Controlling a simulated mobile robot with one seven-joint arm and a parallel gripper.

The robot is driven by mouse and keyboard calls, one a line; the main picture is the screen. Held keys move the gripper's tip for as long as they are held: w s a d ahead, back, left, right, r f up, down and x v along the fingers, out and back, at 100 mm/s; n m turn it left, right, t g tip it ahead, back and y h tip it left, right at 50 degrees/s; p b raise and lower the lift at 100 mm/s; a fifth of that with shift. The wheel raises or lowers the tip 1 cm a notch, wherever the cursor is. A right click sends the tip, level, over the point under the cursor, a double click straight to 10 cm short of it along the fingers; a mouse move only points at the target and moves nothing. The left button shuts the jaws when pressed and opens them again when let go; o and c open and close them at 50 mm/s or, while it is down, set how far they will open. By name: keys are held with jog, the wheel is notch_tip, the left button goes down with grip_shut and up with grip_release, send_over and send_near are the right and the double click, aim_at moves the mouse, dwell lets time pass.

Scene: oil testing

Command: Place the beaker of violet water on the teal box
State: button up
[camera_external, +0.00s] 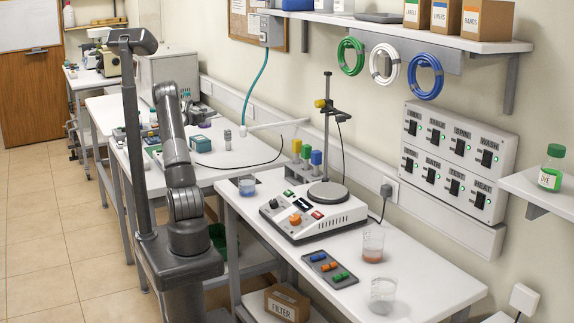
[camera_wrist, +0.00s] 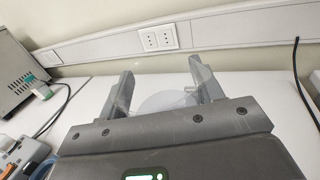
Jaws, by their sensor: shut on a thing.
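My gripper (camera_wrist: 160,80) is shut on a clear glass beaker (camera_wrist: 160,100) between its two fingers in the wrist view. The beaker looks pale and see-through there, and the colour of its contents cannot be made out. In the external view my arm hides most of the gripper. A small violet patch (camera_external: 205,124) shows just right of the arm, above the far bench; I cannot tell whether it is in the held beaker. The teal box (camera_external: 200,144) sits on the middle bench, right of my arm and just below that patch in the picture.
A white small object (camera_external: 228,139) stands right of the teal box, and a black cable crosses the bench.

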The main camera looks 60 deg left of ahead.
jog(key=w+d+r, duration=0.4)
jog(key=w+d, duration=0.1)
jog(key=w, duration=0.1)
jog(key=shift+s+a+f, duration=1)
jog(key=shift+a+f, duration=0.65)
jog(key=shift+f, duration=0.25)
jog(key=shift+s+a+f, duration=1.05)
jog(key=shift+a+f, duration=0.65)
jog(key=shift+f, duration=0.15)
jog(key=shift+s+a+f, duration=1)
jog(key=shift+a+f, duration=0.65)
jog(key=shift+f, duration=0.25)
jog(key=o, duration=1.2)
jog(key=shift+f, duration=0.15)
